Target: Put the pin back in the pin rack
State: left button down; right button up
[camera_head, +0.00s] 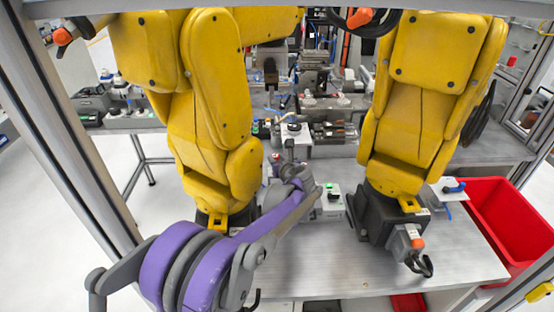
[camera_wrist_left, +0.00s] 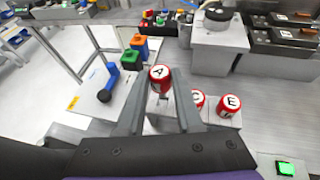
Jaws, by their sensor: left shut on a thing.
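My left gripper (camera_wrist_left: 160,88) is shut on a pin (camera_wrist_left: 159,75) with a red cap marked A; the pin's cap shows between the fingertips. Two other red-capped pins, one marked E (camera_wrist_left: 229,106) and one partly hidden by the right finger (camera_wrist_left: 198,99), stand just right of the gripper. They stand at a pale grey block that looks like the pin rack (camera_wrist_left: 236,123), mostly hidden by my fingers. I cannot tell whether the held pin's lower end touches it. In the head view my left gripper (camera_head: 289,150) reaches over the table's middle.
Two yellow robot arms (camera_head: 208,85) (camera_head: 425,90) stand close on either side. A box with a green button (camera_head: 331,192) is right of my arm. A red bin (camera_head: 515,220) is at the right. Blue, green and orange parts (camera_wrist_left: 130,57) stand left of the gripper. The table front is clear.

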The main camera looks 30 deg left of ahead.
pick_arm(q)
jog(key=shift+f+b, duration=1.3)
jog(key=shift+f, duration=0.7)
jog(key=c, duration=0.5)
grip_release()
jog(key=v, duration=1.1)
jog(key=shift+a, duration=0.1)
